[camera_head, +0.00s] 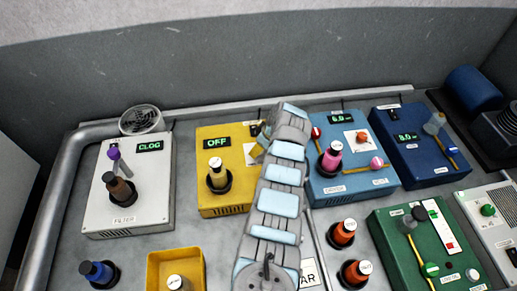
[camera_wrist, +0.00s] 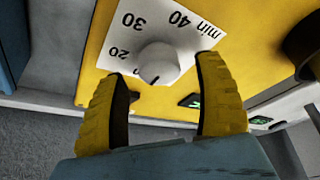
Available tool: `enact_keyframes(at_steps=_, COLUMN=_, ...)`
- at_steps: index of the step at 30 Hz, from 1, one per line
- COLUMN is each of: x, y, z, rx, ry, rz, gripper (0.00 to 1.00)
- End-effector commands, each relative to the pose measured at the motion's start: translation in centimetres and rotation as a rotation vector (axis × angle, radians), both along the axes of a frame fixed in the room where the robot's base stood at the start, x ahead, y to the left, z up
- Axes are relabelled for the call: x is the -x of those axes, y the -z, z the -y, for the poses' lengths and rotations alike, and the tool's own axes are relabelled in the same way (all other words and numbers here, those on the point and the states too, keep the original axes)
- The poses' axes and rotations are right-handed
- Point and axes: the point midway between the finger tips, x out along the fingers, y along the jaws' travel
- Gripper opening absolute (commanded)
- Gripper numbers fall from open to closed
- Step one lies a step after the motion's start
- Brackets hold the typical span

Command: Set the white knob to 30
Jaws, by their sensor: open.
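The white knob (camera_wrist: 158,56) sits on a white dial plate (camera_wrist: 190,32) on the yellow box (camera_head: 225,150). In the wrist view the plate carries the numbers 20, 30 and 40 and the word min, all upside down. A short dark mark shows on the knob's lower edge, away from the 30; its exact reading is unclear. My gripper (camera_wrist: 163,72) is open, with one yellow finger on each side of the knob and gaps to both. In the head view my arm hides the knob and most of the plate. The box's display reads OFF (camera_head: 216,143).
The white filter box (camera_head: 100,205) is farther left. Blue boxes (camera_head: 325,185) stand close on the right, with a pink-capped bottle (camera_head: 331,158). A yellow bin (camera_head: 157,262) is in front.

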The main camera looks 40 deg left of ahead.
Motion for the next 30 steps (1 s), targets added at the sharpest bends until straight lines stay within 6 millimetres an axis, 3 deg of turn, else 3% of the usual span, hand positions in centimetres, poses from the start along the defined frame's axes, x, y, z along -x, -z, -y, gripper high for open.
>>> enact_keyframes(at_steps=10, x=0.0, y=1.4, z=-0.6, rx=0.0, ry=0.001, rz=0.001, gripper=0.69)
enact_keyframes(at_steps=21, x=0.1, y=1.6, z=-0.6, rx=0.001, ry=0.001, rz=0.0, gripper=0.69)
enact_keyframes(at_steps=27, x=0.1, y=1.6, z=-0.6, rx=0.001, ry=0.001, rz=0.0, gripper=0.12)
enact_keyframes(at_steps=28, x=0.1, y=1.6, z=-0.6, rx=0.001, ry=0.002, rz=-0.001, gripper=0.06)
enact_keyframes(at_steps=30, x=0.1, y=1.6, z=-0.6, rx=0.001, ry=0.002, rz=-0.001, gripper=0.05)
